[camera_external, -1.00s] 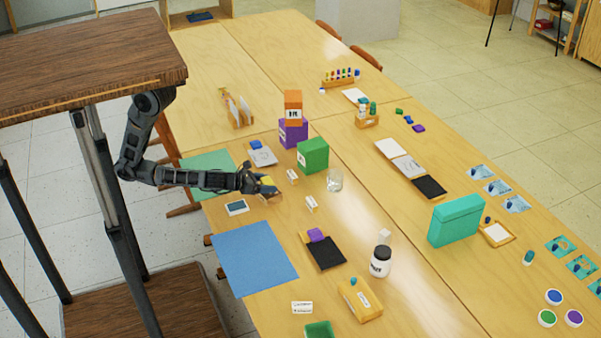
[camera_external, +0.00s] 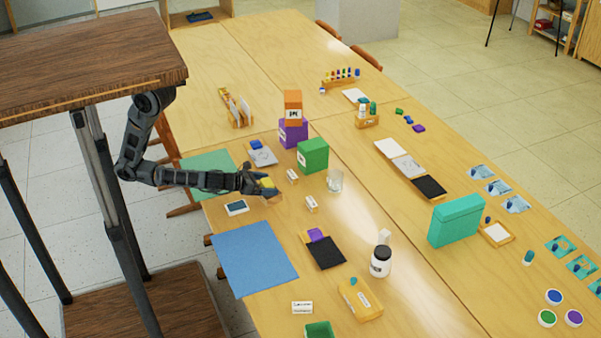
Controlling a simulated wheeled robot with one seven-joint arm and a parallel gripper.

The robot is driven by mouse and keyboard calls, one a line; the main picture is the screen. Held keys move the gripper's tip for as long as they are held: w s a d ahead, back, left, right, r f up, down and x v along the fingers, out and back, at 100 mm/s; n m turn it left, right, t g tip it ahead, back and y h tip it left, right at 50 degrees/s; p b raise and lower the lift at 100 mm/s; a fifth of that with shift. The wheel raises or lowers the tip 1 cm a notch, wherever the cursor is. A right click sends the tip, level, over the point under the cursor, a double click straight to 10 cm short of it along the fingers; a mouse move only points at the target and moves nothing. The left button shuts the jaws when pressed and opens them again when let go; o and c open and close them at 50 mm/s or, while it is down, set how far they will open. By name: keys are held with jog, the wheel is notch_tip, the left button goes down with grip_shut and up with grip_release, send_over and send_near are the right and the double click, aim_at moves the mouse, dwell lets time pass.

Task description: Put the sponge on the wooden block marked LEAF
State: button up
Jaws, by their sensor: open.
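A yellow sponge (camera_external: 267,183) sits at the fingertips of my gripper (camera_external: 265,187), near the left edge of the table. My gripper is open around or right beside the sponge; at this size I cannot tell whether a finger touches it. A tan wooden block (camera_external: 274,199) shows just under and in front of the sponge, partly hidden by my gripper. The sponge appears to rest on it. I cannot read any marking on this block. Small white labels stand nearby, one (camera_external: 292,175) to the right and one (camera_external: 311,203) in front, their words too small to read.
A green box (camera_external: 313,155) and a clear glass (camera_external: 335,180) stand to the right of my gripper. A small white-framed dark pad (camera_external: 236,208) lies to its left. A blue mat (camera_external: 253,258) lies clear in front. Purple and orange boxes (camera_external: 293,132) are stacked behind.

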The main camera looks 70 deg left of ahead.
aim_at(262, 184)
jog(key=v, duration=0.4)
jog(key=shift+s+a, duration=0.1)
jog(key=shift+s, duration=0.15)
notch_tip(262, 184, up, 7)
jog(key=p, duration=0.1)
jog(key=shift+s+r+p, duration=0.2)
jog(key=shift+p, duration=0.2)
